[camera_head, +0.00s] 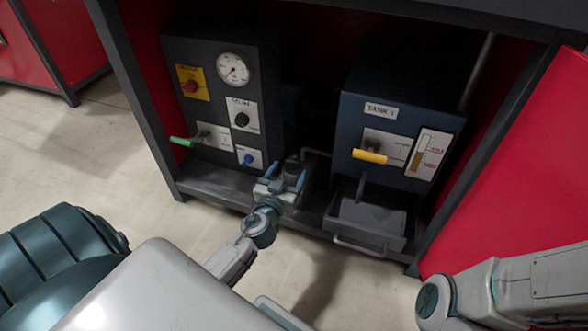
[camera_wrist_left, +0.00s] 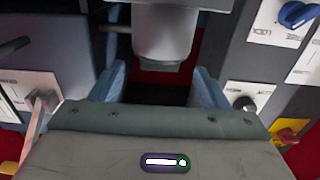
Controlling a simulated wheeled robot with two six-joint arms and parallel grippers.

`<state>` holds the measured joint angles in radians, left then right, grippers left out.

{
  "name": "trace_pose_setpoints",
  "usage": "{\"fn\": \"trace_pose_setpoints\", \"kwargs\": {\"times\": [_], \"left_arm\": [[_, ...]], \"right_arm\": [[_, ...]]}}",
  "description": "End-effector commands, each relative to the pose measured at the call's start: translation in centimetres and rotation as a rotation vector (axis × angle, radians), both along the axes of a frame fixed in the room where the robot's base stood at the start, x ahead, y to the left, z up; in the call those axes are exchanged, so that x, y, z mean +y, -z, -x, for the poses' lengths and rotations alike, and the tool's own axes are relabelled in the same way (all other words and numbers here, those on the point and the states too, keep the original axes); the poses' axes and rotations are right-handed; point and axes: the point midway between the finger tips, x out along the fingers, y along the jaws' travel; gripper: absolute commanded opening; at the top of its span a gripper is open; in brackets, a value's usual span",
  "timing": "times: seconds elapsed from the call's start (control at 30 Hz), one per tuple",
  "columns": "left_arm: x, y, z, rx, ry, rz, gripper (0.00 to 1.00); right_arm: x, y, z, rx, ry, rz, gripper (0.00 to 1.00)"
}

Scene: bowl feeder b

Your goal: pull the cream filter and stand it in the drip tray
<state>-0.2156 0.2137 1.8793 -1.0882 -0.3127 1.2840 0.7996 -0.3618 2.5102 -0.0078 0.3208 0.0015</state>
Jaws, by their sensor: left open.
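A pale grey-cream cylinder (camera_wrist_left: 165,28), which looks like the filter, hangs at the top centre of the left wrist view. My left gripper (camera_head: 284,172) is open in front of the gap between the two cabinets. Its blue fingers also show in the left wrist view (camera_wrist_left: 160,88), spread apart with nothing clearly between them. The cylinder lines up with the gap between the fingers; I cannot tell its depth. In the head view my gripper hides it. The grey drip tray (camera_head: 345,243) with a front handle sits below the tank cabinet at right. My right gripper is out of view.
The left cabinet (camera_head: 270,90) has a gauge, knobs and a green-handled lever (camera_head: 181,141). The tank cabinet (camera_head: 345,115) has a yellow-handled lever (camera_head: 369,156) sticking out above the tray. Dark frame posts and red panels bound the bay. The floor in front is clear.

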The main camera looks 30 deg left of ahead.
Motion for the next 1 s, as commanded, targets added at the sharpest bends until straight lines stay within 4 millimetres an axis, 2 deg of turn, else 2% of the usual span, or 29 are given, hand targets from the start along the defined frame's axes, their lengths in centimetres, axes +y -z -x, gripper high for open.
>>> {"fn": "trace_pose_setpoints", "kwargs": {"times": [0.1,0.3,0.57,0.83,1.0], "left_arm": [[0.4,-0.2,-1.9,-0.004,0.000,0.000,0.69],[1.0,-0.1,-4.2,-0.002,0.000,0.001,0.69],[1.0,0.0,-4.4,-0.001,0.001,0.001,0.69],[1.0,0.0,-4.4,-0.001,0.000,0.001,0.20],[1.0,-0.1,-4.4,-0.001,0.000,0.001,0.19]], "right_arm": [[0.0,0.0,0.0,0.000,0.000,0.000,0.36],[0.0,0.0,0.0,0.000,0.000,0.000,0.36],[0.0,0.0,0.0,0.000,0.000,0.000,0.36],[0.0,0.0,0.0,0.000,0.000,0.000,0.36],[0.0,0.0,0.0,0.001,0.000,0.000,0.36]]}}
